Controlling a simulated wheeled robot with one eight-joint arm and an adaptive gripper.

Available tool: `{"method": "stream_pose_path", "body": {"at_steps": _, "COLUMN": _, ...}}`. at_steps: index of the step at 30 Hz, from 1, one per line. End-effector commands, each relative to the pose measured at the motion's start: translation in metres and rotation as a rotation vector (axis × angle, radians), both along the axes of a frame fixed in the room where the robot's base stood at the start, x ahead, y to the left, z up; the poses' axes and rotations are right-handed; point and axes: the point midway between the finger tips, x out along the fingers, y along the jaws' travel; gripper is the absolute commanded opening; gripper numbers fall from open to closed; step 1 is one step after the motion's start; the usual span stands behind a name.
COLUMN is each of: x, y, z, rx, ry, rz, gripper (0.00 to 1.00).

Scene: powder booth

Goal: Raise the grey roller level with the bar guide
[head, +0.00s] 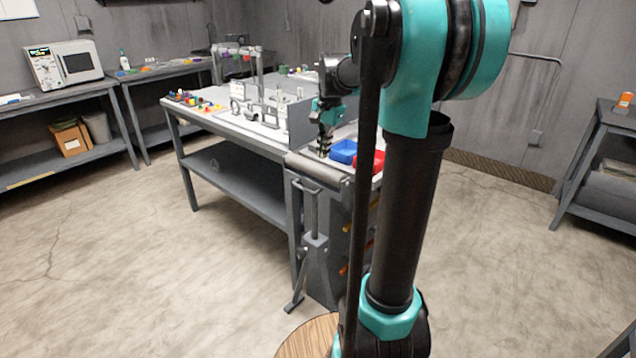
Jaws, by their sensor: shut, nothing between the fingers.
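The grey roller (318,168) lies level across the top of a grey stand (314,240) at the near end of the workbench. The stand has an upright post and splayed feet on the floor. My gripper (323,151) points down just behind the roller, near the bench top. It is shut and empty. It looks close to the roller, but I cannot tell whether it touches it. I cannot pick out the bar guide with certainty. My own arm covers the right part of the stand area and bench end.
A blue bin (343,151) and a red bin (374,160) sit right of my gripper. A grey upright panel (300,124) stands to its left. The workbench (235,128) carries fixtures and small coloured parts. The floor (130,240) at left is clear.

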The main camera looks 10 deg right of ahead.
Motion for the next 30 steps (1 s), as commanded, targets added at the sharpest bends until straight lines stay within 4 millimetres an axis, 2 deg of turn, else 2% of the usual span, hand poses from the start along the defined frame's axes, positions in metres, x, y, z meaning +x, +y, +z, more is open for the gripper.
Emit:
{"method": "stream_pose_path", "body": {"at_steps": 12, "x": 0.01, "y": 0.007, "z": -0.079, "rx": -0.002, "ry": 0.0, "rz": 0.004, "gripper": 0.0}}
{"method": "stream_pose_path", "body": {"at_steps": 18, "x": 0.014, "y": 0.009, "z": -0.109, "rx": -0.002, "ry": 0.0, "rz": 0.004, "gripper": 0.0}}
{"method": "stream_pose_path", "body": {"at_steps": 24, "x": 0.015, "y": 0.01, "z": -0.124, "rx": -0.002, "ry": 0.0, "rz": 0.004, "gripper": 0.0}}
{"method": "stream_pose_path", "body": {"at_steps": 30, "x": 0.015, "y": 0.01, "z": -0.126, "rx": -0.002, "ry": 0.0, "rz": 0.004, "gripper": 0.0}}
